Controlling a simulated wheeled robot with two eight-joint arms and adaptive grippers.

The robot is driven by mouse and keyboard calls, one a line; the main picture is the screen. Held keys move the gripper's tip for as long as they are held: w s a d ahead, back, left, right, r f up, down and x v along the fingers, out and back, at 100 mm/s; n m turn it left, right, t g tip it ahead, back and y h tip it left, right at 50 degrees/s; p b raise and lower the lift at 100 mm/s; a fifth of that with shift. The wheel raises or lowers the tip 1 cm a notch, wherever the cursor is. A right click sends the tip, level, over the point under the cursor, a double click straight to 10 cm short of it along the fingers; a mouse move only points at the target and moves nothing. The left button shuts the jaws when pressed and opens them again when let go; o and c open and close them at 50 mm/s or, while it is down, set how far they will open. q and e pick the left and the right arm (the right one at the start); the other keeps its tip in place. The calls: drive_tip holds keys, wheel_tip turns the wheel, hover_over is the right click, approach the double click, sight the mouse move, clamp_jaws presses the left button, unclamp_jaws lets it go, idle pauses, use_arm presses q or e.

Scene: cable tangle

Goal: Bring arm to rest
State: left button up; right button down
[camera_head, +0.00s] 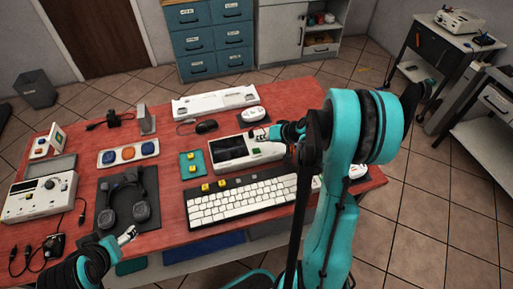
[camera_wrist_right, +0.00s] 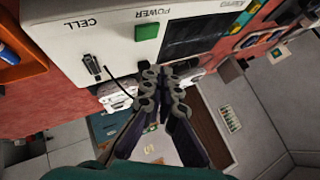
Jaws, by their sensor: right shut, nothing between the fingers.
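My right gripper (camera_head: 268,133) reaches over the red table (camera_head: 168,226) at the right end of a white device with a dark screen (camera_head: 228,149). Its fingers are together and empty, as the right wrist view shows (camera_wrist_right: 168,82). There the device (camera_wrist_right: 112,48) fills the upper part, with a green button and the words CELL and POWER. The fingertips are close to its panel; I cannot tell whether they touch it. My left gripper (camera_head: 128,235) is at the table's front edge, below the headphones, and too small to read.
A white keyboard (camera_head: 243,202) lies in front of the device. Headphones (camera_head: 124,199) lie on a dark mat to the left. A black mouse (camera_head: 206,127) and a white box (camera_head: 215,102) are behind. Loose black cables (camera_head: 50,250) lie at the front left.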

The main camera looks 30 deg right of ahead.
wheel_tip(320, 180, up, 3)
drive_tip(key=shift+f+p, duration=0.2)
drive_tip(key=shift+p, duration=0.55)
drive_tip(key=s+a+r+n+g+h, duration=0.1)
drive_tip(key=s+a+r, duration=0.25)
drive_tip(key=a, duration=0.25)
drive_tip(key=s+a+r+n+g, duration=0.1)
drive_tip(key=s+a+r, duration=0.2)
drive_tip(key=a+r, duration=0.15)
drive_tip(key=s+a+r+n+h, duration=0.2)
drive_tip(key=s+a, duration=0.4)
drive_tip(key=s, duration=0.5)
drive_tip(key=shift+s+a+r+n+t, duration=0.2)
drive_tip(key=shift+r+n+t, duration=0.1)
drive_tip(key=shift+r, duration=0.15)
